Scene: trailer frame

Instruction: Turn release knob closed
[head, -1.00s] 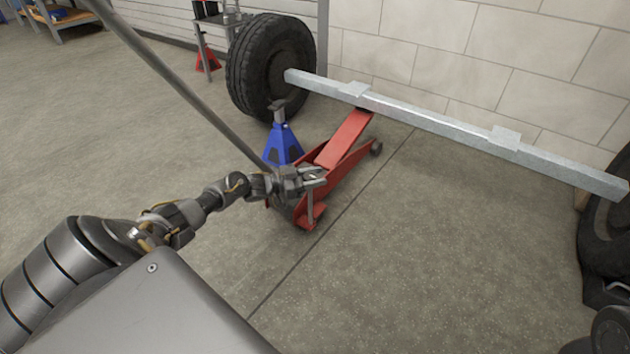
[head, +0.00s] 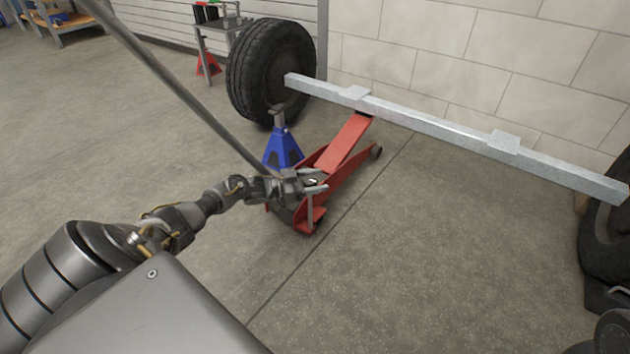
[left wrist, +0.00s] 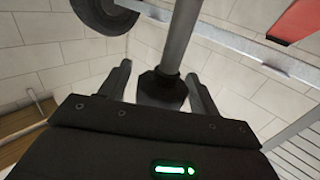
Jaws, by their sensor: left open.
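The red floor jack (head: 343,146) stands on the floor with its arm raised under the axle beam (head: 430,125). Its long grey handle (head: 170,75) slopes up to the upper left. My left gripper (head: 318,183) is at the rear of the jack, near the base of the handle. In the left wrist view, its two fingers (left wrist: 160,88) are apart, with a dark collar-like knob (left wrist: 162,88) at the end of a grey shaft (left wrist: 180,38) showing between them. I cannot tell whether the fingers touch it.
A blue jack stand (head: 282,147) is close to the jack's left side. A tyre (head: 268,75) is at the beam's left end and another tyre (head: 608,235) at the right. A red stand (head: 208,65) is at the back. Floor right of the jack is clear.

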